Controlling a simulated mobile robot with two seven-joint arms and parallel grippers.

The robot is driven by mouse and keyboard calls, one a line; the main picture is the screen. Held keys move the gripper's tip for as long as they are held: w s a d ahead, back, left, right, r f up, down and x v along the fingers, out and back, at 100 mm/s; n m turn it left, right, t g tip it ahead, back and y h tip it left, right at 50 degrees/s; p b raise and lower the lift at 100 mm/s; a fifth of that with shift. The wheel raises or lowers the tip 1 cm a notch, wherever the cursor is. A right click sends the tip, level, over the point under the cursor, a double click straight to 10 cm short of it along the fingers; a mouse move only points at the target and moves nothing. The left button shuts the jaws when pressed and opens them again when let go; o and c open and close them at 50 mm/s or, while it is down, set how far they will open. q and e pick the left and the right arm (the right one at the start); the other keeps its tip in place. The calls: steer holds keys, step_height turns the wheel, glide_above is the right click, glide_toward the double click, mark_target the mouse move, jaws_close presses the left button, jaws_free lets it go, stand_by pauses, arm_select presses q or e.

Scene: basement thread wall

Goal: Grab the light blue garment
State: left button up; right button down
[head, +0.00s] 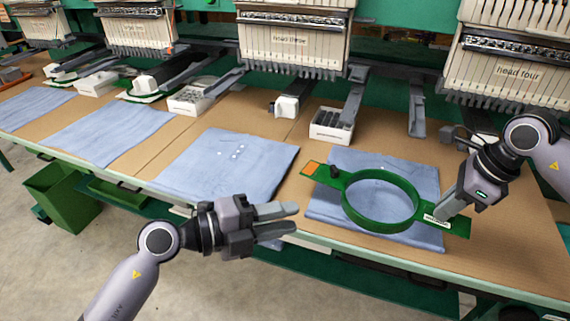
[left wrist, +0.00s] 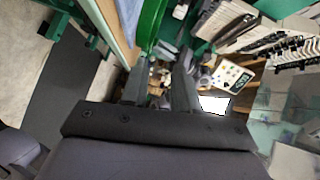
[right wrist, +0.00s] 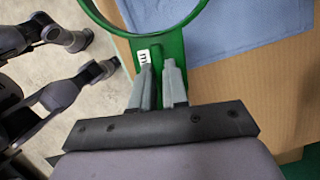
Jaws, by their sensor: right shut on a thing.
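Several light blue folded garments lie along the table. One garment (head: 325,207) lies at the right, partly covered by a green hoop frame (head: 349,205). Another garment (head: 215,178) lies left of it. My right gripper (head: 440,214) is shut on the hoop frame's right tab, beside a white label. In the right wrist view its fingers (right wrist: 159,75) sit on the green tab (right wrist: 178,48), with the garment (right wrist: 240,25) beyond. My left gripper (head: 285,221) is open and empty in front of the table edge, near the two garments. Its parted fingers show in the left wrist view (left wrist: 160,75).
Two more garments (head: 110,130) (head: 32,107) lie farther left. Embroidery heads (head: 297,40) (head: 510,72) overhang the table's back. Small white boxes (head: 332,133) (head: 190,99) stand behind the garments. A green bin (head: 65,195) stands on the floor at left.

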steer(key=shift+f, duration=0.1)
steer(key=shift+f+b, duration=0.3)
steer(key=shift+b, duration=0.05)
arm_select(q)
steer(key=s+a+f+n+t+y, duration=0.1)
steer(key=a+f+n+t+y, duration=0.4)
steer(key=a, duration=0.3)
steer(key=s+a+f+n+t+y, duration=0.1)
steer(key=a+f+n+t+y, duration=0.35)
steer(key=a+t+y, duration=0.3)
arm_select(e)
steer(key=shift+f, duration=0.15)
steer(key=shift+r+p, duration=0.65)
steer(key=shift+r, duration=0.15)
arm_select(q)
steer(key=w+d, duration=0.1)
steer(key=w, duration=1)
steer(key=shift+w+r, duration=0.2)
steer(key=shift+r, duration=0.05)
arm_select(e)
steer(key=shift+r, duration=0.15)
arm_select(q)
steer(key=shift+d+g+h, duration=0.1)
steer(key=shift+g+h, duration=0.15)
jaws_close()
